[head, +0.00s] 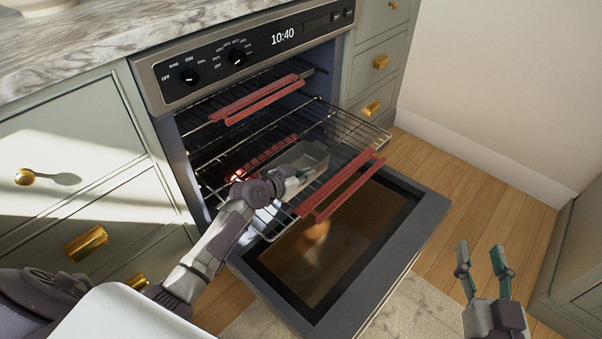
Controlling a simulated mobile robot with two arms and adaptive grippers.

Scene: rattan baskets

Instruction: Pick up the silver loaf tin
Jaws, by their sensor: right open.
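The silver loaf tin (311,153) sits on the pulled-out wire rack of the open oven. My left gripper (299,174) reaches over the rack from the left, and its fingers are at the tin's near side. The hand covers part of the tin, and I cannot tell whether the fingers are closed on its wall. My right gripper (484,268) is open and empty at the lower right, over the wooden floor and well away from the tin.
The oven door (385,262) is folded down below the rack (352,140). Red guards (341,186) line rack edges. An upper rack is inside the oven. Drawers with brass handles flank the oven, and a marble counter (120,35) is above. Floor at right is clear.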

